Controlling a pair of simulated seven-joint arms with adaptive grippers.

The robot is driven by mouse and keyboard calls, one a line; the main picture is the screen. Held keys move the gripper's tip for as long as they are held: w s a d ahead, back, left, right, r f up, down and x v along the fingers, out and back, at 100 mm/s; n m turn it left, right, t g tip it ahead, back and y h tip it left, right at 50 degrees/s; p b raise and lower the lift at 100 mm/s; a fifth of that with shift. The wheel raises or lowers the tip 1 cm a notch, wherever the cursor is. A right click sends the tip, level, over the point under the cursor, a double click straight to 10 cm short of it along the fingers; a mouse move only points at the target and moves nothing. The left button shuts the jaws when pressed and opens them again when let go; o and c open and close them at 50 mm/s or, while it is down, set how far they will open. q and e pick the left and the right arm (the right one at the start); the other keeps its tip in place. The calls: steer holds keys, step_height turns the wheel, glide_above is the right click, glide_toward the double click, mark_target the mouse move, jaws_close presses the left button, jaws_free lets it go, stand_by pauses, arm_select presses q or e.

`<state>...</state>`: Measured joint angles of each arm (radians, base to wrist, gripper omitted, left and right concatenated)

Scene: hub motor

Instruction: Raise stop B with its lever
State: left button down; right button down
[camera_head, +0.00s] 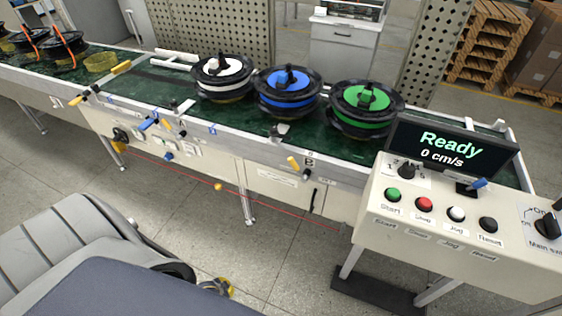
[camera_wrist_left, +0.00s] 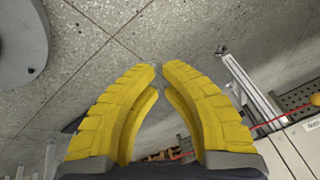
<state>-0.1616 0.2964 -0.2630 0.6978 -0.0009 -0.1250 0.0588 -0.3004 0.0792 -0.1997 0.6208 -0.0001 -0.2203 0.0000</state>
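The lever by the label B (camera_head: 309,162) has a yellow handle (camera_head: 293,163) and sits on the front rail of the conveyor. A small pale piece that looks like stop B (camera_head: 282,129) lies on the belt edge, between the blue and green hub motors; its height is hard to tell. My left gripper (camera_head: 218,286) is low over the floor at the bottom of the head view, well below and left of the lever. In the left wrist view, its yellow fingers (camera_wrist_left: 160,70) come almost together at the tips with nothing between them. My right gripper is not in view.
White, blue (camera_head: 287,83) and green (camera_head: 367,101) hub motors stand on the conveyor belt. A control console (camera_head: 450,225) with a screen reading "Ready, 0 cm/s" stands at the right. Other handles (camera_head: 150,124) line the front rail.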

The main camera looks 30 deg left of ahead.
arm_select(q)
steer(key=w+a+r+n+t+h, duration=0.1)
steer(key=w+a+r+n+t, duration=0.35)
steer(key=w+r, duration=0.75)
steer(key=w+a+r+n+t+h, duration=0.25)
steer(key=w+a+r+t, duration=0.2)
steer(key=w+r, duration=0.7)
steer(key=w+d+r+n+t+h, duration=0.2)
steer(key=w+r+n, duration=0.1)
steer(key=r+n, duration=0.4)
steer(key=w+d+r+n+t+h, duration=0.1)
steer(key=w+r+n+t+h, duration=0.2)
steer(key=r+n, duration=0.4)
steer(key=shift+w+d+r+n+h, duration=0.35)
steer(key=shift+w+r, duration=0.2)
steer(key=shift+r, duration=1.95)
steer(key=shift+w+d, duration=0.1)
